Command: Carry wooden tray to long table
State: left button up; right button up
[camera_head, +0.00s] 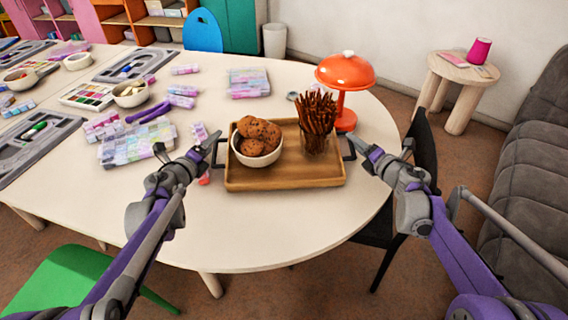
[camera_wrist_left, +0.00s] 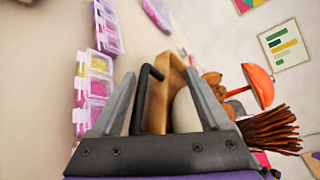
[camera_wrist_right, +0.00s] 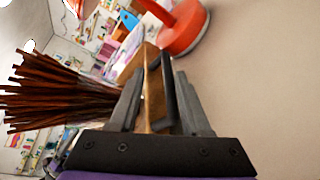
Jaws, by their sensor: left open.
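The wooden tray (camera_head: 285,180) lies on the long table (camera_head: 240,230) near its rounded front edge. It bears a white bowl (camera_head: 250,158) of brown cookies and a glass of brown sticks (camera_head: 318,120). My left gripper (camera_head: 212,150) is open at the tray's left end. In the left wrist view the black left handle (camera_wrist_left: 143,98) shows between its spread fingers. My right gripper (camera_head: 357,146) is at the right end. In the right wrist view the black right handle (camera_wrist_right: 169,88) shows between its fingers, which look apart.
An orange lamp (camera_head: 345,75) stands right behind the tray. Bead boxes (camera_head: 135,145) and grey trays (camera_head: 35,145) cover the table's left part. A dark chair (camera_head: 422,150) stands at right, a green chair (camera_head: 70,280) at front left. A round stool (camera_head: 460,75) stands by the wall.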

pick_arm(q)
jog(key=v, duration=1)
pick_arm(e)
jog(key=o, duration=0.8)
jog(key=v, duration=1.2)
jog(key=shift+f, duration=0.1)
